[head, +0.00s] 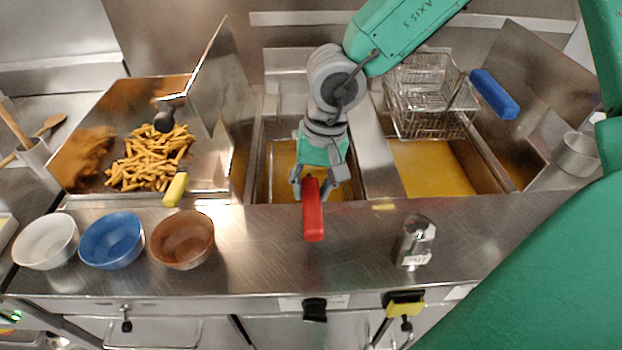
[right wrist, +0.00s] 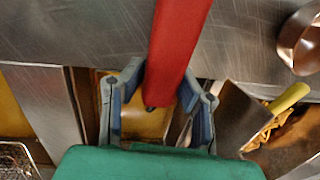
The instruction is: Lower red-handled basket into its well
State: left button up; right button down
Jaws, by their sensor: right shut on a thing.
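My right gripper (head: 318,186) reaches down over the left fryer well (head: 283,158), which holds yellow oil. It is shut on the red handle (head: 313,222) of the basket. The handle points toward the front counter edge. In the right wrist view the red handle (right wrist: 178,45) lies between the two fingers (right wrist: 158,105). The wire body of this basket is mostly hidden by my gripper and arm in the head view, so its depth in the well cannot be told. My left gripper is not in view.
A wire basket (head: 428,100) with a blue handle (head: 494,93) sits above the right oil well (head: 432,168). A fries station (head: 150,160) with a yellow-handled scoop (head: 176,190) is at left. White (head: 46,241), blue (head: 112,240) and brown (head: 182,240) bowls and a metal holder (head: 414,243) line the counter.

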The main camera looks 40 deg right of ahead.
jog(key=shift+f+p, duration=0.35)
jog(key=shift+f, duration=0.15)
dwell(0.4)
jog(key=c, duration=1.1)
grip_release()
jog(key=shift+r, duration=0.5)
jog(key=r, duration=0.3)
jog(key=d+r, duration=0.1)
jog(key=r, duration=0.3)
jog(key=d+r, duration=0.1)
jog(key=r, duration=0.2)
jog(key=shift+s+r, duration=0.1)
jog(key=shift+r, duration=0.25)
